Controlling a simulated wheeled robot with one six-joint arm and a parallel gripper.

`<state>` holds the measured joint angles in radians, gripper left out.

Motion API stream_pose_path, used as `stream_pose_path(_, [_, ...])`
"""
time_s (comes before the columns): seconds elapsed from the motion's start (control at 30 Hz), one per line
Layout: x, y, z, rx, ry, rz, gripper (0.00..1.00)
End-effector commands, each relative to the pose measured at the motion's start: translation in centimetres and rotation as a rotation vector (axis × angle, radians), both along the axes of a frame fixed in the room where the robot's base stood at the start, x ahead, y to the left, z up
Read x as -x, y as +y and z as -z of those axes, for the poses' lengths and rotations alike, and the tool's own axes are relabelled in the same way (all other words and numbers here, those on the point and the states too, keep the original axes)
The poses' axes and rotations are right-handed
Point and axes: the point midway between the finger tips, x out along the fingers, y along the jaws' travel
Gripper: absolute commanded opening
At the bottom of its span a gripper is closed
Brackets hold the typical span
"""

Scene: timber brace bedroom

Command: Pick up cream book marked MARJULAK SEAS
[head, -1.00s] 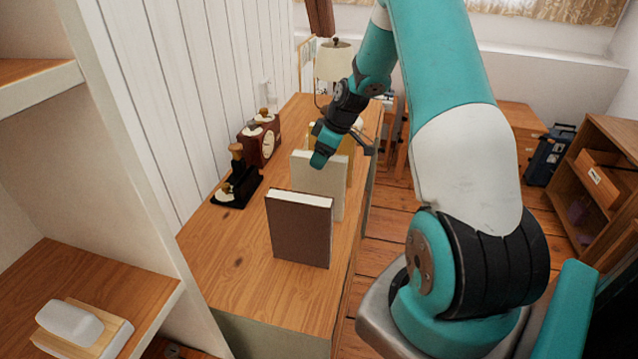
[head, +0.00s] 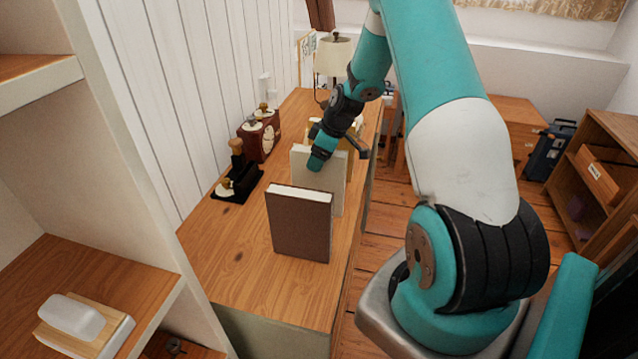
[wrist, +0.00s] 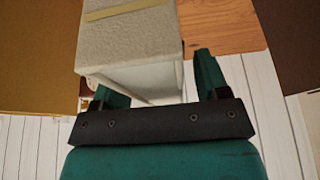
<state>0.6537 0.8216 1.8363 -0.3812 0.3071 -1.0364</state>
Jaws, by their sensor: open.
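A cream book (head: 325,185) stands upright on the wooden dresser top, between a brown book in front and a yellow book behind. No lettering on it is readable. In the wrist view the cream book (wrist: 130,45) fills the space in front of the jaws (wrist: 155,82). One finger shows just right of it; the left finger is partly hidden by the book. I cannot tell whether either finger touches it.
The brown book (head: 300,225) stands close in front, the yellow book (head: 346,138) close behind. A wooden clock (head: 262,138) and a black stand (head: 237,178) sit left, near the white panelled wall. The dresser top (head: 240,240) is clear at its front left.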

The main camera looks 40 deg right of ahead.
Motion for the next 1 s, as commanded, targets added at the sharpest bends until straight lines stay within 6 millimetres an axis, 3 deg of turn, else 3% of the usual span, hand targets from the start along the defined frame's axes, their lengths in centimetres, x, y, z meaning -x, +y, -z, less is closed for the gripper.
stream_pose_path(0.23, [0.0, 0.0, -0.01, 0.0, 0.0, 0.0, 0.68])
stream_pose_path(0.53, [0.0, -0.01, -0.01, 0.0, 0.0, 0.0, 0.0])
stream_pose_path(1.0, [-0.06, -0.03, -0.54, 0.001, -0.003, 0.0, 0.0])
